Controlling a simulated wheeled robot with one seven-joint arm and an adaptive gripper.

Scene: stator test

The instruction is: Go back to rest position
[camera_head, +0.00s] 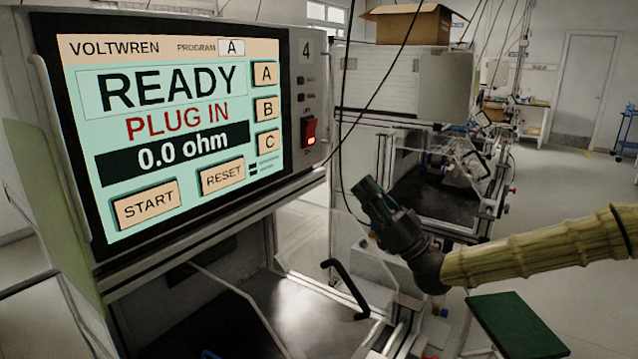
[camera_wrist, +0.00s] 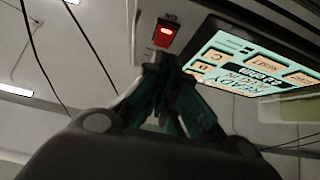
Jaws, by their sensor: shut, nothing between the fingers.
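My gripper (camera_head: 366,188) is in the middle of the head view, at the end of my yellowish arm that comes in from the right. It points up and to the left and is shut, with nothing seen in it. It hangs in the air in front of the test bench, to the right of and below the tester screen (camera_head: 172,125). In the wrist view the closed fingers (camera_wrist: 165,62) reach up just below the lit red switch (camera_wrist: 165,33) in the picture. I cannot tell the gap between them. The screen reads READY, PLUG IN, 0.0 ohm, program A.
The red switch (camera_head: 310,133) sits on the panel right of the screen. A clear guard with a black handle (camera_head: 345,289) stands below. A dark green pad (camera_head: 516,326) is at the lower right. A cardboard box (camera_head: 407,24) tops the cabinet behind. Open floor lies at right.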

